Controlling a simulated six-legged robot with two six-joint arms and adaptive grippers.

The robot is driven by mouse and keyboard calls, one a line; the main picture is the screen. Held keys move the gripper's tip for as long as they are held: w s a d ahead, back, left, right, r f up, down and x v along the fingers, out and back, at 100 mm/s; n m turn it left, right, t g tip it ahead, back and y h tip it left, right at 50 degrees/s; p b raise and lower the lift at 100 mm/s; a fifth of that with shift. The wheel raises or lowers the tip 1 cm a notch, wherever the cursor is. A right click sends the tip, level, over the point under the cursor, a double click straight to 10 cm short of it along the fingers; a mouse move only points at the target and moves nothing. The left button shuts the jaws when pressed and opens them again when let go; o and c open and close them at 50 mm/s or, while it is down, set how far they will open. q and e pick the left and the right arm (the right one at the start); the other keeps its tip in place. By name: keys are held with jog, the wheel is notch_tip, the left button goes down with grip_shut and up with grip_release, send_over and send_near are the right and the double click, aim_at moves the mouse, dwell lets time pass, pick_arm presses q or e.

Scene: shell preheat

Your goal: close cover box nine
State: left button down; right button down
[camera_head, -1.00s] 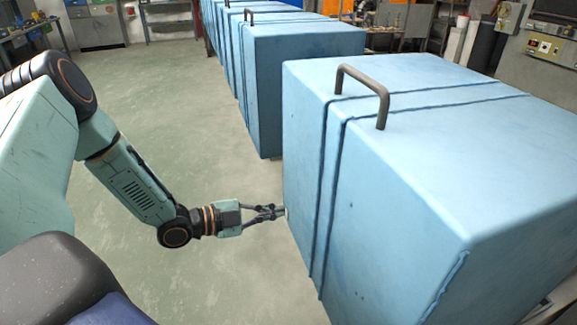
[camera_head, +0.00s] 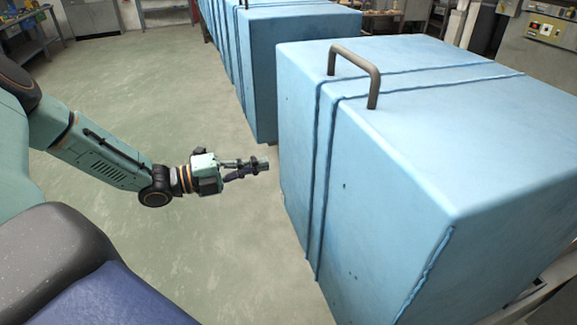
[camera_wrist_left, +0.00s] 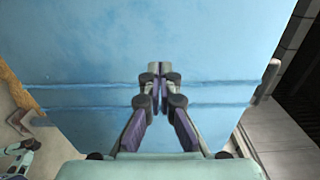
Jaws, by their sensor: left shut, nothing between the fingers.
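A large light-blue box (camera_head: 400,180) fills the right of the head view; no number shows on it. Two dark blue seams run over its top and down its side, and no open gap shows along them. A brown bar handle (camera_head: 355,68) stands on its top. My left gripper (camera_head: 264,164) is shut and empty, pointing at the box's left side, seemingly a little short of it. In the left wrist view, the shut fingertips (camera_wrist_left: 158,70) lie in front of a blue face (camera_wrist_left: 90,50) with two seams. My right gripper is out of view.
A row of similar blue boxes (camera_head: 290,55) stands behind the near box. Green-grey floor (camera_head: 130,110) is open to the left. A workbench (camera_head: 30,40) stands at the far left, and a control panel (camera_head: 548,30) is at the upper right.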

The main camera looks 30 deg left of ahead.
aim_at(300, 156)
pick_arm(q)
jog(key=b+x, duration=0.3)
jog(key=x, duration=0.4)
jog(key=shift+w+f, duration=0.1)
jog(key=shift+f, duration=0.05)
jog(key=shift+w+a, duration=0.15)
jog(key=shift+a, duration=0.05)
jog(key=shift+w, duration=0.15)
jog(key=shift+d, duration=0.2)
jog(key=shift+d+b, duration=0.1)
jog(key=shift+b, duration=0.25)
